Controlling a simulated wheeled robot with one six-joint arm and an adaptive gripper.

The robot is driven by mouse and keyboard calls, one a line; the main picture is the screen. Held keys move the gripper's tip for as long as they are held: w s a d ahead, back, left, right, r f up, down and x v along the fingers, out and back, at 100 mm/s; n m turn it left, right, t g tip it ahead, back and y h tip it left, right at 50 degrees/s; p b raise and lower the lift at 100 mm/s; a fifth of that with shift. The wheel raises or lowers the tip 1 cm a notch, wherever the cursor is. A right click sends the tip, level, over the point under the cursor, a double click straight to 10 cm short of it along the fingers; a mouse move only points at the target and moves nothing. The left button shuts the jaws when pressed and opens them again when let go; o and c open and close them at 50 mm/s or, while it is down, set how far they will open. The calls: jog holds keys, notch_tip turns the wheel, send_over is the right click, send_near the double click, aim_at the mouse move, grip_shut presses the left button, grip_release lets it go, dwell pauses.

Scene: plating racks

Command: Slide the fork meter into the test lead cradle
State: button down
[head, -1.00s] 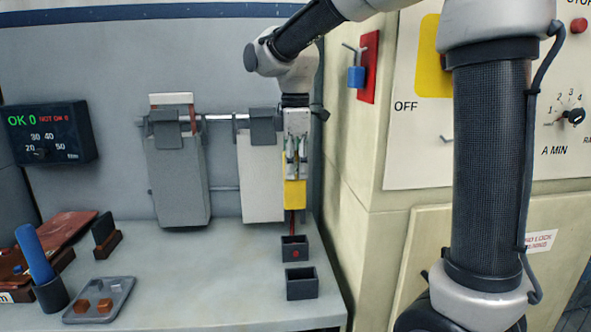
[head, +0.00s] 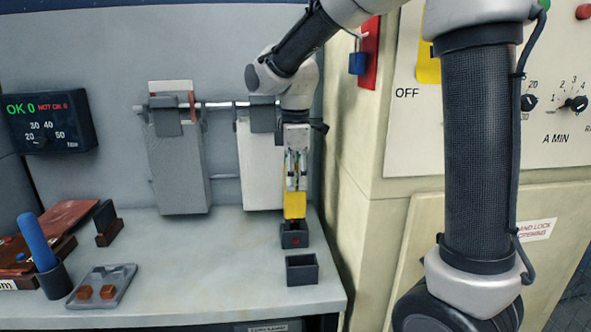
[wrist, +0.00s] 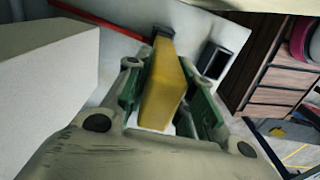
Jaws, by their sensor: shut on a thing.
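The fork meter (head: 294,206) is a yellow block held upright, pointing down, in my gripper (head: 295,184). In the wrist view my gripper (wrist: 168,98) has its green-padded fingers on both sides of the yellow meter (wrist: 166,78). The meter's lower end is at the top of a small dark box with a red dot (head: 288,241), which looks like the test lead cradle. The meter's thin red lower part is now hidden, apparently inside this box. The box also shows beyond the meter in the wrist view (wrist: 164,31).
A second dark open box (head: 302,276) stands just in front. Two grey-white panels (head: 180,175) hang from a rail behind, one close left of my gripper. A grey tray (head: 101,285) and a blue-handled tool in a cup (head: 37,243) are at left. The middle bench is clear.

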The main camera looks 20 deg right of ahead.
aim_at(296, 191)
jog(key=shift+f, duration=1.8)
jog(key=c, duration=1.1)
grip_release()
